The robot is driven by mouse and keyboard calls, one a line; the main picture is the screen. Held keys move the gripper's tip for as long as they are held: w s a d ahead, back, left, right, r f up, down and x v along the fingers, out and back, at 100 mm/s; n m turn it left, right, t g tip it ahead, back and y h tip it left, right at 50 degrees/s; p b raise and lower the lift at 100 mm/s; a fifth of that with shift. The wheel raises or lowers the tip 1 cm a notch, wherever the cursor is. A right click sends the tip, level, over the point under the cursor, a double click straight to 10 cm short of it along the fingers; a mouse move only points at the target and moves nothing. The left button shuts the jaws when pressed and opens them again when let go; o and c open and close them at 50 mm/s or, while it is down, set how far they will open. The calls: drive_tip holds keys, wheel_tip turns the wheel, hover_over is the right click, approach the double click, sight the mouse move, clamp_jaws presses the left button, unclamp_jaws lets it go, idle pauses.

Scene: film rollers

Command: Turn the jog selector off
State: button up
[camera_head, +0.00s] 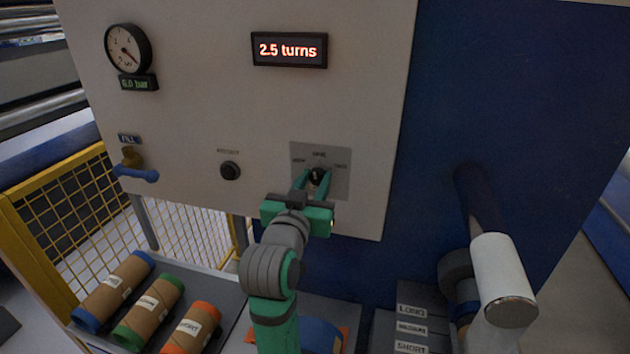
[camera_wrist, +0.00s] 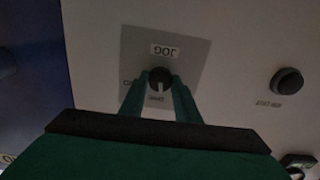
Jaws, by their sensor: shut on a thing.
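The jog selector is a small dark round knob (camera_head: 318,175) on a grey plate (camera_head: 341,187) low on the pale panel. My green gripper (camera_head: 316,181) reaches up to it, with a finger on each side of the knob, shut on it. The wrist view, upside down, shows the knob (camera_wrist: 159,76) between the two fingertips. The knob's pale mark points away from that label, toward a small label on the opposite side. The small position labels are too blurred to read surely.
A black button (camera_head: 230,171) is left of the plate, and a blue-handled valve (camera_head: 136,172) farther left. A display (camera_head: 289,50) reads 2.5 turns; a gauge (camera_head: 127,48) is top left. Below are several film rolls (camera_head: 150,310) and, at right, a white cylinder (camera_head: 503,275).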

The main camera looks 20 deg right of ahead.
drive_tip(key=n, duration=0.4)
drive_tip(key=shift+n, duration=2.5)
drive_tip(key=o, duration=1)
drive_tip(key=shift+o, duration=0.2)
drive_tip(key=v, duration=1)
drive_tip(key=shift+s+a, duration=0.3)
